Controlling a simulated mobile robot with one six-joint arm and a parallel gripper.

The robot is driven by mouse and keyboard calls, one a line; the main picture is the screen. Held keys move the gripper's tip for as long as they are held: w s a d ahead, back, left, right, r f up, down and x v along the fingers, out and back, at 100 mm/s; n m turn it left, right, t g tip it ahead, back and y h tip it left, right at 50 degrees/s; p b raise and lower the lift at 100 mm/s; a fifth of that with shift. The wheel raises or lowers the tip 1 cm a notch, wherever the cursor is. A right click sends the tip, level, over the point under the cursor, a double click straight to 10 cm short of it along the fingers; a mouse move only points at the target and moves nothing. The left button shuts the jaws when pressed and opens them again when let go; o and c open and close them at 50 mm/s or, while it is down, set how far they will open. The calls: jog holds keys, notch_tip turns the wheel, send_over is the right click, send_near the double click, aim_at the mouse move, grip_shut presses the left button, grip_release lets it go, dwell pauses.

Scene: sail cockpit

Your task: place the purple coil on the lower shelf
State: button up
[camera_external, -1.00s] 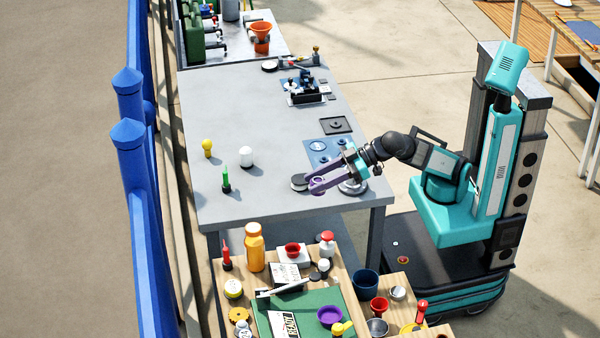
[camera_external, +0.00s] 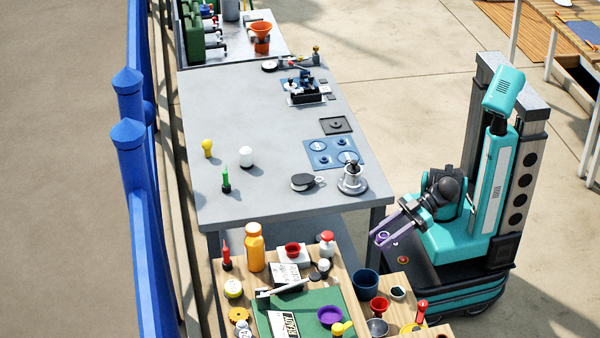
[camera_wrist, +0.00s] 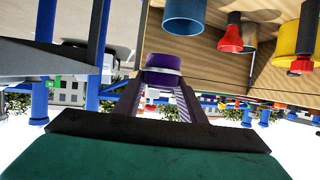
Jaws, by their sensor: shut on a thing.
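The purple coil (camera_external: 383,238) is between the fingers of my gripper (camera_external: 386,232), in the air just off the near right corner of the grey table. In the wrist view the purple coil (camera_wrist: 163,62) sits at the fingertips, with my gripper (camera_wrist: 160,85) shut on it. A grey surface under the tabletop, seemingly the lower shelf (camera_external: 345,222), shows only in part between the table legs. The tabletop and the wooden bench hide most of it.
A crowded wooden bench (camera_external: 395,283) stands in front, with a dark blue cup (camera_external: 365,283) and purple bowl (camera_external: 330,316). The wrist picture is upside down.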

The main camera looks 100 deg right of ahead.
jog(key=s+a+f+b, duration=0.2)
jog(key=s+f, duration=0.2)
jog(key=s, duration=0.2)
jog(key=s+a+f+n+y+b, duration=0.1)
jog(key=s+a+f+b, duration=0.1)
jog(key=s+f, duration=0.3)
jog(key=shift+s+g+b, duration=0.3)
jog(key=shift+s+b, duration=0.4)
jog(key=shift+b, duration=0.05)
jog(key=shift+w+a+r+p, duration=0.1)
jog(key=shift+a+p, duration=0.15)
jog(key=shift+p, duration=0.05)
jog(key=shift+w+a+f+p, duration=0.15)
jog(key=shift+w+a+p, duration=0.55)
jog(key=shift+a, duration=0.4)
jog(key=shift+w+a+f+p, duration=0.2)
jog(key=shift+w+a+p, duration=0.5)
jog(key=shift+a, duration=0.35)
jog(key=shift+w+a+f+p, duration=0.15)
jog(key=shift+w+a+p, duration=0.55)
jog(key=shift+a, duration=0.4)
jog(key=shift+w+r+n+p, duration=0.1)
jog(key=shift+r+n+p, duration=0.1)
jog(key=shift+n+p, duration=0.15)
jog(key=shift+w+a+p, duration=0.1)
jog(key=shift+p, duration=0.4)
jog(key=shift+p, duration=0.35)
